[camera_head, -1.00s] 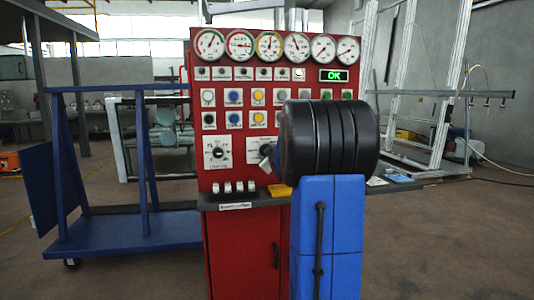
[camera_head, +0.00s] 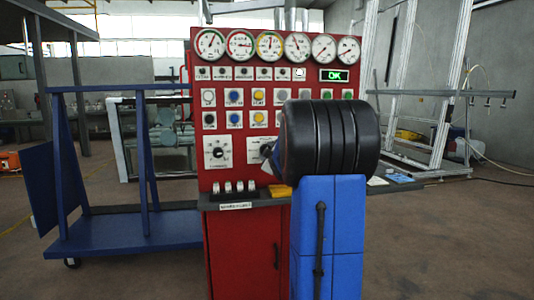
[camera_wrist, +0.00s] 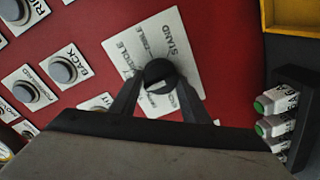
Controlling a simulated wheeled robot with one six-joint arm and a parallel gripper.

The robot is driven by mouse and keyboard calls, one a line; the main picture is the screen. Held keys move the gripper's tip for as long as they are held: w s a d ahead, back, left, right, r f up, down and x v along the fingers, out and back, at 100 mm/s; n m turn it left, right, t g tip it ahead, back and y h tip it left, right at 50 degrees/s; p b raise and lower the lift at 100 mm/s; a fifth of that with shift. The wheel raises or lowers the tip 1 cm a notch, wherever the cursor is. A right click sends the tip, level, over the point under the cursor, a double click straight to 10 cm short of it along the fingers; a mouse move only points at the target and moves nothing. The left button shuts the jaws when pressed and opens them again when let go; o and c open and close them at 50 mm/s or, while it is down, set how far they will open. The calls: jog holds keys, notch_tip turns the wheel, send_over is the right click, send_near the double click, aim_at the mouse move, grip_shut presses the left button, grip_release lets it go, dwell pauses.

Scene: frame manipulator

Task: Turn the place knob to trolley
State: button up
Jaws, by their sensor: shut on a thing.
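The place knob (camera_wrist: 159,72) is a round black knob on a white label plate (camera_wrist: 178,43) on the red panel. STAND reads clearly on the plate; other words are partly covered, and I cannot read TROLLEY. My gripper (camera_wrist: 160,88) has one dark finger on each side of the knob and is shut on it. The knob's pointer direction is hard to tell. In the head view, the white plate (camera_head: 254,145) beside my arm is partly hidden, and the black end of my arm covers most of my gripper.
Another rotary knob (camera_head: 218,152) sits to the left on the red panel (camera_head: 200,120). Gauges and several buttons are above. A ledge with small switches (camera_head: 239,186) and a yellow box (camera_head: 280,191) lies below. A blue trolley (camera_head: 130,232) stands left.

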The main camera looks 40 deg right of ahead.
jog(key=o, duration=1)
jog(key=shift+o, duration=0.2)
jog(key=v, duration=1.7)
jog(key=shift+a, duration=0.15)
jog(key=shift+s, duration=0.15)
